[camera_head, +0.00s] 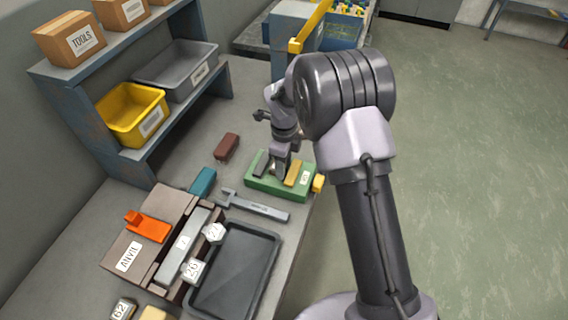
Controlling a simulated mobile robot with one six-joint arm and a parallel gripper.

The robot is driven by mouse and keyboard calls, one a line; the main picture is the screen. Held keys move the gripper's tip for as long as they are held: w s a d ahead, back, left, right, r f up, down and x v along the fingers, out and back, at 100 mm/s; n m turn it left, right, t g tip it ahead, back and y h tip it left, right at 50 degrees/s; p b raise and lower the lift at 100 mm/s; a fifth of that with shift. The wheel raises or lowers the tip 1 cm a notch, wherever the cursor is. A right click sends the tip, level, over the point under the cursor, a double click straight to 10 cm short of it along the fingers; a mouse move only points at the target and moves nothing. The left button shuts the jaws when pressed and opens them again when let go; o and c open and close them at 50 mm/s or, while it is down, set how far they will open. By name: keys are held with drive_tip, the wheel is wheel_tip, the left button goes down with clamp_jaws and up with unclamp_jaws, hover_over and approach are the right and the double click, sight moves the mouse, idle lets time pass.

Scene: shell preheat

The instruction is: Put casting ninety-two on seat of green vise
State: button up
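The green vise (269,186) sits on the bench near its right edge, with a dark jaw, a tan jaw and a yellow knob at its right end. My gripper (280,172) points down into the space between the jaws and hides most of the seat. I cannot tell whether its fingers are open or hold a casting. A pale hexagonal casting (123,309) at the bottom left has a number that looks like 62 or 92. Two other pale castings, one (194,269) seeming to read 26 and another (213,233) seeming to read 27, lie beside the tray.
A dark tray (268,240) lies on the bench near the front. A wrench (256,208), a teal block (203,181), a dark red block (227,147) and the anvil block (118,254) are around it. Shelves with yellow (130,115) and grey (180,72) bins stand at left.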

drive_tip(key=o, duration=0.3)
drive_tip(key=shift+o, duration=0.2)
